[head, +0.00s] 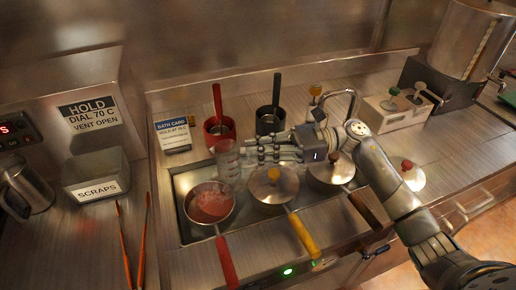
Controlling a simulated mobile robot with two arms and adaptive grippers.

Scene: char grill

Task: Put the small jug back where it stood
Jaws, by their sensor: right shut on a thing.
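The small clear jug (227,163) is at the back left of the sunken bath, above or beside the pan of red sauce. My right gripper (247,152) reaches in from the right, with its fingers pointing left, and is shut on the jug's right side. Whether the jug's base touches anything is hard to tell. My left gripper is not in view.
The bath (184,232) holds a red-handled pan of red sauce (210,204) and two lidded pans (272,186) (331,174). Behind stand a red pot (218,131), a black pot (270,122) and a bath card (173,134). A scraps bin (97,178) and steel pitcher (24,187) are left.

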